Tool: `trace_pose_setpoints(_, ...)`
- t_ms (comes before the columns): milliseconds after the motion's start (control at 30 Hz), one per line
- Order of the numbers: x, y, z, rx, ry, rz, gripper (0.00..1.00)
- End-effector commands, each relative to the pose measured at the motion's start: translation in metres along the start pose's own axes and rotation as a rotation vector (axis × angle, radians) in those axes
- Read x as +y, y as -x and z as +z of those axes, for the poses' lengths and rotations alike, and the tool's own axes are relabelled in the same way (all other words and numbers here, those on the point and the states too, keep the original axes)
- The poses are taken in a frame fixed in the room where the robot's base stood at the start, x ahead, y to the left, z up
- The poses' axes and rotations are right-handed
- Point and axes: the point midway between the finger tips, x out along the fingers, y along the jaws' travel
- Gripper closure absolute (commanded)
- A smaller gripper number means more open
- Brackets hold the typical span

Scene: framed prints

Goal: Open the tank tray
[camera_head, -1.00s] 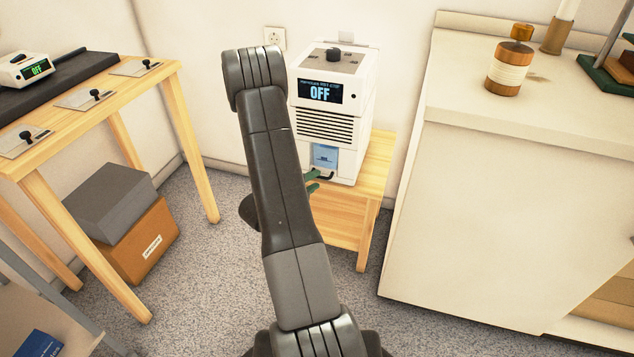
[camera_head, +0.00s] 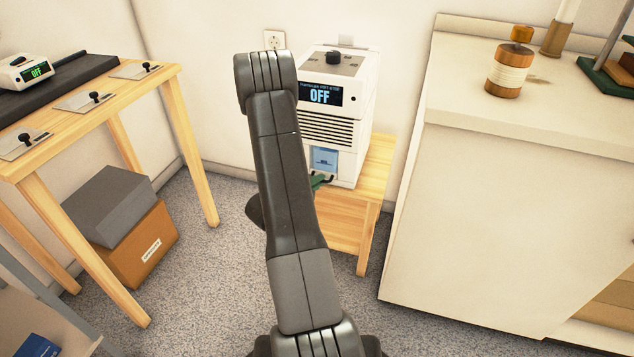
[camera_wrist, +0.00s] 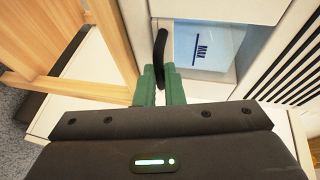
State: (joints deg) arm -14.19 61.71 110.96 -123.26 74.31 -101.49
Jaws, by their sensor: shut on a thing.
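The white machine (camera_head: 335,128) stands on a small wooden table and its display reads OFF. Its tank tray (camera_head: 324,161) is low on the front, with a blue-tinted window; in the wrist view the tray (camera_wrist: 203,45) shows a MAX mark. A dark curved handle (camera_wrist: 160,55) stands out from the tray front. My gripper (camera_wrist: 158,75) has green fingers that are shut on this handle. In the head view my gripper (camera_head: 319,181) is partly hidden behind my arm. The tray looks in line with the machine's front, though I cannot tell exactly.
The small wooden table (camera_head: 345,222) carries the machine. A white counter (camera_head: 500,190) stands to the right. A wooden workbench (camera_head: 165,85) stands at left, with a grey box (camera_head: 108,205) and a cardboard box (camera_head: 145,245) below. Grey carpet between them is free.

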Motion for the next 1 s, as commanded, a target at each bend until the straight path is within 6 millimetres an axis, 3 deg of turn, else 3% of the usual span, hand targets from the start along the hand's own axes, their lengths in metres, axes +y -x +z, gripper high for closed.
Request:
trace_pose_setpoints(233,0.005,0.025,-0.009,-0.003,0.004,0.002,1.00)
trace_pose_setpoints(700,0.026,0.109,-0.044,-0.005,0.006,0.001,1.00)
trace_pose_setpoints(1000,0.032,0.133,-0.055,-0.001,0.002,0.001,1.00)
